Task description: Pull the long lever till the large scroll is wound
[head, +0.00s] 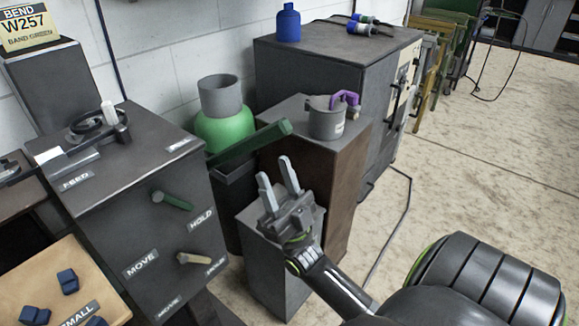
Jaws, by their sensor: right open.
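My right gripper (278,172) is open and empty, its two pale fingers pointing up in front of the dark cabinets. A dark box (90,225) at the left bears labels, among them FEED, MOVE and HOLD. A short green handle (171,200) and a beige-tipped handle (194,259) stick out from its front. A long green bar (250,143) slants up to the right just above and behind my right gripper, apart from it as far as I can tell. I cannot tell which of these is the long lever. No large scroll can be made out. My left gripper is not in view.
A dark round fitting with a white peg (108,112) sits on the box. A green vessel with a grey neck (222,110) stands behind. A grey pot (325,120) stands on a brown-sided cabinet. Blue blocks (67,281) lie on a tan board. Open floor (480,170) lies right.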

